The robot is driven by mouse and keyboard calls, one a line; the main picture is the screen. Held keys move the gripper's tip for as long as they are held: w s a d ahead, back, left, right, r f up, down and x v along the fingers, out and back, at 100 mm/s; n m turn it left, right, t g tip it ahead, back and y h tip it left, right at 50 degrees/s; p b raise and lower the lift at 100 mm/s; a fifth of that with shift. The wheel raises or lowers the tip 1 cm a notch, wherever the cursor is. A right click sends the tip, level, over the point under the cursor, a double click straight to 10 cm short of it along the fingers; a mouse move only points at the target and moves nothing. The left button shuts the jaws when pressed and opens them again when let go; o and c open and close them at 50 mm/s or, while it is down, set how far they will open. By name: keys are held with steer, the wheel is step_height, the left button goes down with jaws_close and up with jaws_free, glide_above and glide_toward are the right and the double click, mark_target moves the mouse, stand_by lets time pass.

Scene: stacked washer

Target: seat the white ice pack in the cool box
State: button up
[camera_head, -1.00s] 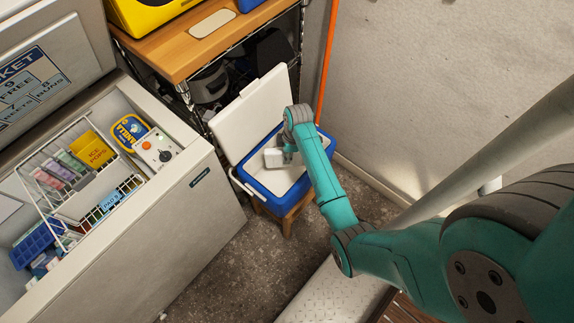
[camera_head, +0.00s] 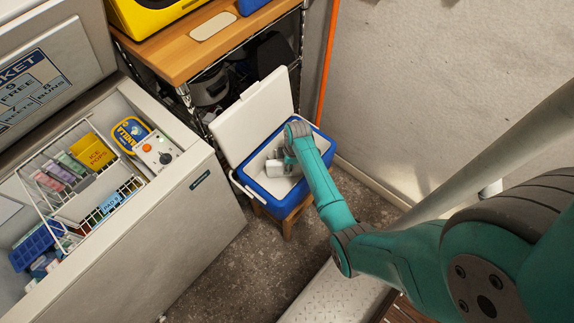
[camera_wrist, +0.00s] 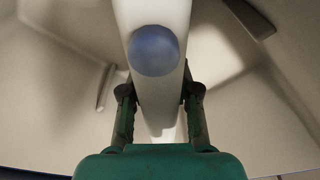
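The cool box (camera_head: 253,186) is blue with a white inside, and its white lid (camera_head: 252,115) stands open at the back. The white ice pack (camera_head: 276,168) is inside the box opening in the head view, at the end of my arm. In the wrist view the ice pack (camera_wrist: 158,100) stands on edge between the fingers, with a round blue cap facing the camera. My gripper (camera_wrist: 160,112) has a finger against each side of the pack. The box's pale inside surrounds them. Whether the pack touches the box floor cannot be told.
The cool box rests on a wooden stool (camera_head: 288,225). An open chest freezer (camera_head: 185,215) with baskets stands to the left. A wire shelf with a wooden top (camera_head: 185,52) stands behind. An orange pole (camera_head: 327,65) and a wall (camera_head: 440,90) are on the right.

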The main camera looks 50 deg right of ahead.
steer(key=o, duration=0.4)
steer(key=r, duration=0.4)
steer(key=d+r, duration=0.1)
steer(key=r, duration=0.3)
steer(key=s+r, duration=0.1)
steer(key=r, duration=0.3)
steer(key=shift+s+d+r, duration=0.1)
steer(key=shift+d, duration=0.05)
steer(key=shift+s, duration=0.1)
